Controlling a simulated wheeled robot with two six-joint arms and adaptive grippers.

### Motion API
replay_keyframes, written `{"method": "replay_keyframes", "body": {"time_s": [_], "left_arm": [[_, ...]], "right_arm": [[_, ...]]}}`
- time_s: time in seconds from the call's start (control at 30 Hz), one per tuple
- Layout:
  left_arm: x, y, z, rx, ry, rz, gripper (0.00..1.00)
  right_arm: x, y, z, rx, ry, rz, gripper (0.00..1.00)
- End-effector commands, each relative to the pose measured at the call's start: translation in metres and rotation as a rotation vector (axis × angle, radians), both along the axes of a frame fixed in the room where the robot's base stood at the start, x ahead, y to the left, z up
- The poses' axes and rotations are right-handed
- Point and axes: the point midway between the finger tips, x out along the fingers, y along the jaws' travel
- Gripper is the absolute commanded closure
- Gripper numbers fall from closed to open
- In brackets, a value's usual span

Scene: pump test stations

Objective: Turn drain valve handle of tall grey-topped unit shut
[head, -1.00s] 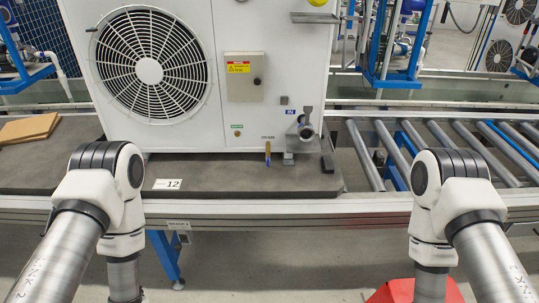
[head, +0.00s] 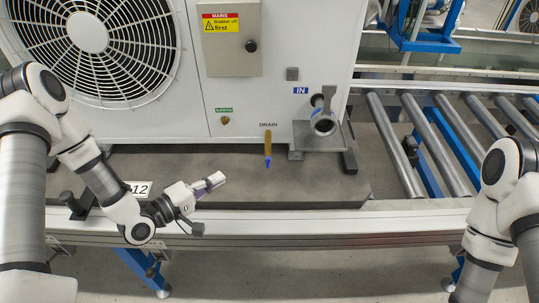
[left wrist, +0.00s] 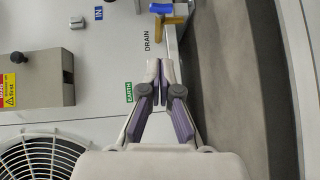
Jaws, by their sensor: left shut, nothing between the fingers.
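The unit's top is out of view. My right gripper is out of view.
A grey pipe port (head: 323,121) with a bracket sticks out right of the handle, under the IN label. A switch box (head: 231,42) and fan grille (head: 95,40) are on the unit's front. The dark base board (head: 310,190) is clear below the handle. Rollers (head: 430,140) lie to the right.

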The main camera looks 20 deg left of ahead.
Motion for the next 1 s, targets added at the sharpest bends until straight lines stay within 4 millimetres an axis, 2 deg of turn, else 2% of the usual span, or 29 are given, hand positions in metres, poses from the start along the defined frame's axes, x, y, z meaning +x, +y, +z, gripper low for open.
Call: {"method": "replay_keyframes", "body": {"time_s": [0.03, 0.27, 0.37, 0.7, 0.83, 1.0], "left_arm": [[0.002, 0.006, -0.004, -0.008, -0.01, 0.018, 1.0], [0.013, 0.003, -0.002, -0.006, -0.021, 0.021, 1.0], [0.027, -0.006, -0.004, -0.005, -0.022, 0.018, 1.0], [0.091, -0.042, -0.009, -0.004, -0.023, 0.02, 1.0], [0.098, -0.064, -0.012, -0.005, -0.019, 0.018, 1.0], [0.102, -0.078, -0.013, -0.007, -0.02, 0.022, 1.0]], "right_arm": [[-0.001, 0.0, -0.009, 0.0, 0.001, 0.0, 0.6], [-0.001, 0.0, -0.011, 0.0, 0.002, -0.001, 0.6], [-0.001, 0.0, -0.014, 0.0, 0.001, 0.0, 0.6], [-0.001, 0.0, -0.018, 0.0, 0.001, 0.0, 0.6], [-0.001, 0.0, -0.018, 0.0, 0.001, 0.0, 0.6], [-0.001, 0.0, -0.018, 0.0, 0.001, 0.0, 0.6]]}}
